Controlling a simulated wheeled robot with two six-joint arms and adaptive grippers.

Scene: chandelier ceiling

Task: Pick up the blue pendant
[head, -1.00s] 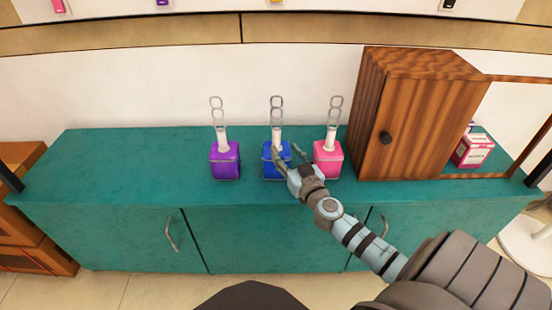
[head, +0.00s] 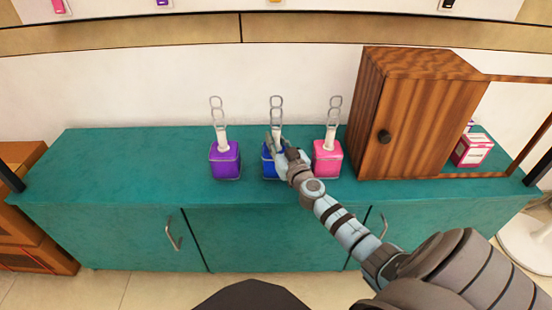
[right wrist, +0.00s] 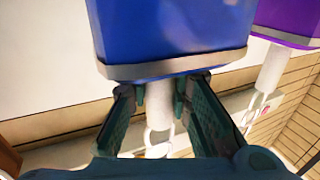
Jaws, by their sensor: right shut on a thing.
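The blue pendant (head: 267,160) stands upright on the teal cabinet (head: 110,178), with a pale stem and chain links above its cube. My right gripper (head: 277,144) is at the pendant's upper part and covers much of it in the head view. In the right wrist view the blue cube (right wrist: 170,30) fills the top, with its pale stem between the two fingers of my gripper (right wrist: 172,92). The gripper is shut on the pendant's stem. My left gripper is not in view.
A purple pendant (head: 225,160) stands to the left and a pink pendant (head: 327,159) close on the right. A wooden cabinet box (head: 411,112) and a pink-and-white box (head: 472,151) are farther right. The teal top left of the purple pendant is clear.

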